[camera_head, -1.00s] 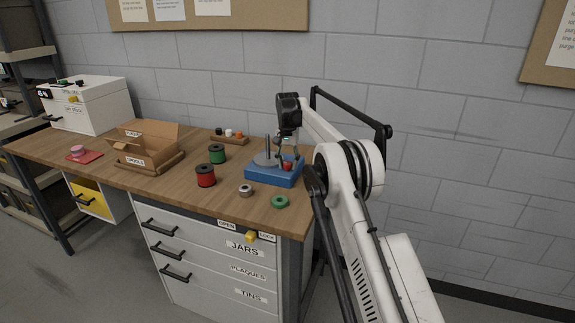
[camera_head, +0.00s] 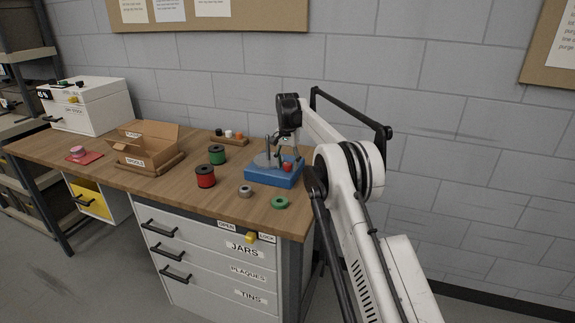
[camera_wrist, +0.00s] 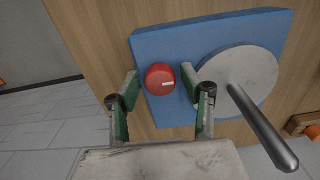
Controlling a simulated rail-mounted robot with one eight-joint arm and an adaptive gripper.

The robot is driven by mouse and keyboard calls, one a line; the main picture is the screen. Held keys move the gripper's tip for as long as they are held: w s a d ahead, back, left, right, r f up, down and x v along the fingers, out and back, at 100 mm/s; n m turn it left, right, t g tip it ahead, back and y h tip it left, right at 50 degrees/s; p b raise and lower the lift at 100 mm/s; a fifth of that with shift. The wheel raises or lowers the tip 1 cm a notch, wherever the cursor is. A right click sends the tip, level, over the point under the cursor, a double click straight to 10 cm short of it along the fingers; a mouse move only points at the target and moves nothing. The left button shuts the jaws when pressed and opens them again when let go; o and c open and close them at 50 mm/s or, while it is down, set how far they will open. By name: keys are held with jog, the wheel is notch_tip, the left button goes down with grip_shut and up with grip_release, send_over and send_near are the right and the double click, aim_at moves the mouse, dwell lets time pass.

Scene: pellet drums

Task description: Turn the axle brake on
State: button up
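The axle stand is a blue base (camera_head: 262,176) on the workbench, with a grey disc, an upright metal axle (camera_head: 267,146) and a round red knob (camera_head: 287,168). In the wrist view the red knob (camera_wrist: 160,79) has a small white mark and sits on the blue base (camera_wrist: 165,48) beside the grey disc (camera_wrist: 240,75). My gripper (camera_wrist: 160,82) is open, with one green-padded finger on each side of the knob. The right finger is close to it and a gap shows at the left. In the head view my gripper (camera_head: 288,152) is over the stand.
Red (camera_head: 205,176) and green (camera_head: 217,154) spools, a grey ring (camera_head: 245,191) and a green ring (camera_head: 280,202) stand near the base. A cardboard box (camera_head: 150,150) is further left. A rack (camera_head: 230,139) with small pieces stands behind.

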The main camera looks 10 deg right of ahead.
aim_at(288, 164)
jog(key=shift+r, duration=3.75)
jog(key=shift+s+r, duration=0.1)
jog(key=shift+r, duration=0.25)
jog(key=s+r+n+t, duration=0.2)
jog(key=s+r, duration=0.7)
jog(key=r, duration=0.4)
jog(key=s+r+n+t, duration=0.1)
jog(key=s+r, duration=0.2)
jog(key=s, duration=0.6)
jog(key=s+r+n+t, duration=0.1)
jog(key=s+r, duration=0.2)
jog(key=s, duration=0.5)
jog(key=s+f+n+t, duration=0.1)
jog(key=s+f, duration=0.4)
jog(key=s, duration=0.5)
jog(key=s+f+t, duration=0.1)
jog(key=s+f, duration=0.3)
jog(key=s, duration=0.7)
jog(key=s+f+n+t, duration=0.1)
jog(key=s+f, duration=0.4)
jog(key=s, duration=0.6)
jog(key=shift+s+f+n, duration=0.2)
jog(key=shift+f+n, duration=0.1)
